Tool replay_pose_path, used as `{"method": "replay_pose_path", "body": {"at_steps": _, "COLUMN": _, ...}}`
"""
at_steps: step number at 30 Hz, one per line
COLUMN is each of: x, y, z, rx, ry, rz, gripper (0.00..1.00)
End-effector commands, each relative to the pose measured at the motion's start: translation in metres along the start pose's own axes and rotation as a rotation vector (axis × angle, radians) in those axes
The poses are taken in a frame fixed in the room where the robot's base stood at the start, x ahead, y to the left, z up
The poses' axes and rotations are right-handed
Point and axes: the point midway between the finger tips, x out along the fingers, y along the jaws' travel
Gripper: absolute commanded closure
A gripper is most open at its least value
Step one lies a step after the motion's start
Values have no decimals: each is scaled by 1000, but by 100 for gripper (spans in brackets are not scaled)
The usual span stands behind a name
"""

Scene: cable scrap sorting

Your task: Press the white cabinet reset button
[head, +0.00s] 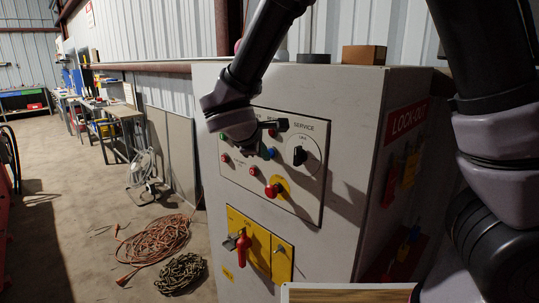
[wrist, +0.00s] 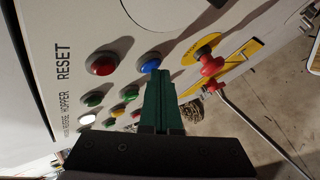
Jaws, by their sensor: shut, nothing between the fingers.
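The grey-white cabinet (head: 340,95) fills the middle of the head view, with a control panel (head: 305,185) on its front. In the wrist view a small pale white button (wrist: 87,120) sits at lower left among the coloured buttons, beside small lettering. Larger "RESET" lettering is further up. I cannot pick out the white button in the head view, where my arm covers part of the panel. My gripper (wrist: 161,80) is shut and empty. Its green fingertips lie over the panel just below the blue button (wrist: 150,62) in the picture, right of the white one; contact cannot be told.
A red emergency knob on yellow (head: 273,189) and a yellow plate with a red handle (head: 243,248) are lower on the cabinet. Coiled orange cable (head: 155,240) and a chain (head: 180,273) lie on the floor at left.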

Motion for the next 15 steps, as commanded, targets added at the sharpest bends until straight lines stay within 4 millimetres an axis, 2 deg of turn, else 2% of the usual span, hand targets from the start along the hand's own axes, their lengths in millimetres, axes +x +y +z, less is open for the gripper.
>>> {"method": "replay_pose_path", "body": {"at_steps": 15, "x": -2, "y": -2, "z": -1, "rx": 0, "ry": -1, "rz": 0, "gripper": 100}}
